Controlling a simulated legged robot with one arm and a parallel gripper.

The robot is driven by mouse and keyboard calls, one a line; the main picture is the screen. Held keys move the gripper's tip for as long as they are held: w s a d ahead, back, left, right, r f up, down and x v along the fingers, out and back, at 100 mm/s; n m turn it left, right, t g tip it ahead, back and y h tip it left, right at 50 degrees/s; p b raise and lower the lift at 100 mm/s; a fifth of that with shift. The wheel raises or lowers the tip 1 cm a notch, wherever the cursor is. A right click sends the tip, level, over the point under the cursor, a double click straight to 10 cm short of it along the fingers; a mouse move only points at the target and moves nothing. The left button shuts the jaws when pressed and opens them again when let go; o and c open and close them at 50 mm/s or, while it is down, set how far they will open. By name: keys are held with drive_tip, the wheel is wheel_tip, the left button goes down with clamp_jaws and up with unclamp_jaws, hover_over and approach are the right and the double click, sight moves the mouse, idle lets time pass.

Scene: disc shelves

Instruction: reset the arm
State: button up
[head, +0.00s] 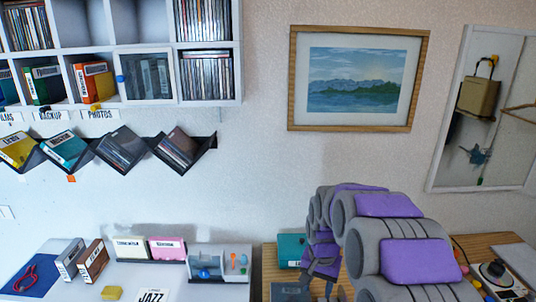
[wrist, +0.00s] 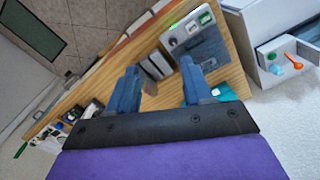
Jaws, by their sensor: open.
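My gripper (wrist: 160,72) shows in the wrist view with its two blue fingers spread apart. Nothing is between the fingertips. The fingers point toward a wooden desk (wrist: 102,84), with the floor past it. In the head view my grey and purple arm is folded at the lower right, in front of the wooden desk (head: 484,240), and hides part of it.
A teal box (head: 291,249) stands beside my arm. A white table (head: 50,247) at the lower left holds disc cases and an organizer (head: 219,264). A cubby shelf (head: 150,24) and a zigzag disc rack (head: 206,149) are on the wall. A framed picture (head: 356,83) hangs above my arm.

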drive_tip(key=s+r+n+g+b, duration=0.1)
drive_tip(key=s+r+n, duration=0.1)
drive_tip(key=s, duration=1.5)
drive_tip(key=s+r+n+b, duration=0.1)
drive_tip(key=s+r+n, duration=0.1)
drive_tip(key=s, duration=1.6)
drive_tip(key=shift+s+n+g+b, duration=0.3)
drive_tip(key=shift+n+g, duration=0.1)
drive_tip(key=shift+n, duration=0.1)
drive_tip(key=shift+w+a+r, duration=0.1)
